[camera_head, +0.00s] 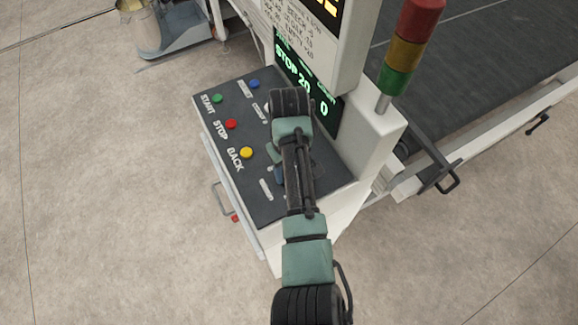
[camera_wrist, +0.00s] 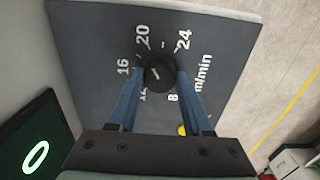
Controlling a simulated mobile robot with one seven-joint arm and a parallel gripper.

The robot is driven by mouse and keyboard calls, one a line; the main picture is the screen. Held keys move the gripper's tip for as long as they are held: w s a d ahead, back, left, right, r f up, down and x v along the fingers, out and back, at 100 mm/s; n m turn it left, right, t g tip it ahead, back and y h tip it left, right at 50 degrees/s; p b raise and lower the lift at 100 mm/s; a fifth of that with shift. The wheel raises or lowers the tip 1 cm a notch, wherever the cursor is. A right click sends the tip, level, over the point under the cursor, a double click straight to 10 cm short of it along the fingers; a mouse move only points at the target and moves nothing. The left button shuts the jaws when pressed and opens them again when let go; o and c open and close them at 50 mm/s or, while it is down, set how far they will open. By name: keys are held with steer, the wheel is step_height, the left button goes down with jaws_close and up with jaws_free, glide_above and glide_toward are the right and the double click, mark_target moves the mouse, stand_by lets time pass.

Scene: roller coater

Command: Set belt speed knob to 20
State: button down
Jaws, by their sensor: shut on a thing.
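In the wrist view the round black belt speed knob (camera_wrist: 159,68) stands on the dark panel, with 16, 20, 24 and m/min printed around it. Lower numbers are partly hidden by my fingers. A short white line shows on the knob's face, slanting; I cannot tell exactly which number it points to. My gripper (camera_wrist: 158,82) has its two blue fingers on either side of the knob, shut on it. In the head view my arm hides the knob, and my gripper (camera_head: 276,166) is low over the panel's right part. The display (camera_head: 300,80) reads STOP, 20 and 0.
The control panel (camera_head: 210,112) carries a green START button (camera_head: 217,98), a red STOP button (camera_head: 231,124), a yellow BACK button (camera_head: 246,153) and a blue button (camera_head: 254,84). A signal tower (camera_head: 405,50) and conveyor belt (camera_head: 480,60) stand at right.

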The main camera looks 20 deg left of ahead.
stand_by(0.4)
steer(key=shift+c, duration=1.7)
jaws_free()
steer(key=shift+w+r, duration=0.1)
steer(key=shift+r, duration=0.45)
step_height(320, 180, up, 12)
steer(key=p, duration=0.2)
steer(key=shift+p, duration=0.4)
steer(key=shift+f, duration=0.1)
